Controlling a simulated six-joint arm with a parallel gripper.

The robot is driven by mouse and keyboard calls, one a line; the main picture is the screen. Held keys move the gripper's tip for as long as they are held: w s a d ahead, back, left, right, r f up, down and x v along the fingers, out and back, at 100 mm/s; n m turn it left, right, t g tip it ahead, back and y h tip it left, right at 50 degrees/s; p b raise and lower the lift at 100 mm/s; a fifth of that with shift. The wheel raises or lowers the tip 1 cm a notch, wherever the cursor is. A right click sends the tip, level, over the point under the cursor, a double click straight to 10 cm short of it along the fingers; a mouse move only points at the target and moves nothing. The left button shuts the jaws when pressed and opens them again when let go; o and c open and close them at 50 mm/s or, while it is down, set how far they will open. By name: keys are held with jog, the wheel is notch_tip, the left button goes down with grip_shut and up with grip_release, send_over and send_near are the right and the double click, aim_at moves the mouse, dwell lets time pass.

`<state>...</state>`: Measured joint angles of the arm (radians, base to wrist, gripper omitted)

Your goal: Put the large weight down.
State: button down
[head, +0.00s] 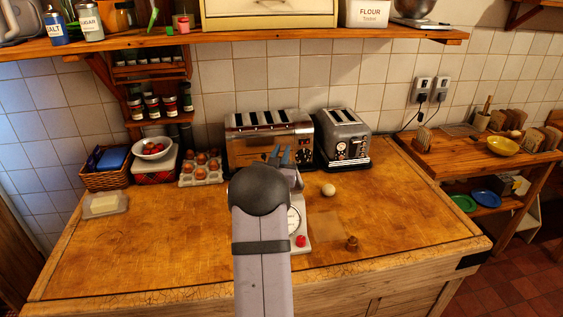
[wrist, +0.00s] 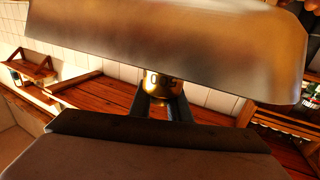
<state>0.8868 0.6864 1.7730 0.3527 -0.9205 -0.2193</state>
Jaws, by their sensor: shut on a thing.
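My gripper (head: 280,154) is in front of the long toaster in the head view, above the back of the counter. In the wrist view its two dark fingers (wrist: 162,108) are shut on a brass weight (wrist: 158,84) with dark markings. The head view does not clearly show this weight. A small brass-brown weight (head: 352,243) stands on the wooden counter (head: 390,205), right of the kitchen scale (head: 298,222). My arm hides much of the scale. A large blurred metal surface (wrist: 165,45) fills the top of the wrist view, close to the held weight.
A long toaster (head: 268,145) and a grey toaster (head: 345,140) stand at the back. A pale egg (head: 328,190) lies near the scale. An egg tray (head: 202,168), a basket (head: 105,170) and a butter dish (head: 105,205) are left. The front left and right counter are mostly clear.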

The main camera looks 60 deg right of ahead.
jog(key=shift+f+p, duration=0.5)
jog(key=shift+f, duration=1.3)
jog(key=c, duration=2)
grip_release()
jog(key=shift+f, duration=0.15)
jog(key=o, duration=0.3)
jog(key=shift+o, duration=0.2)
jog(key=shift+a+f, duration=0.2)
jog(key=b+v, duration=0.2)
jog(key=v, duration=0.1)
jog(key=b+v, duration=0.1)
jog(key=v, duration=0.3)
jog(key=b+v, duration=0.2)
jog(key=v, duration=0.1)
jog(key=shift+w+a+b, duration=0.2)
jog(key=shift+a+b, duration=0.1)
jog(key=shift+b, duration=0.05)
jog(key=shift+s+a, duration=0.25)
jog(key=shift+a, duration=0.3)
jog(key=o, duration=0.5)
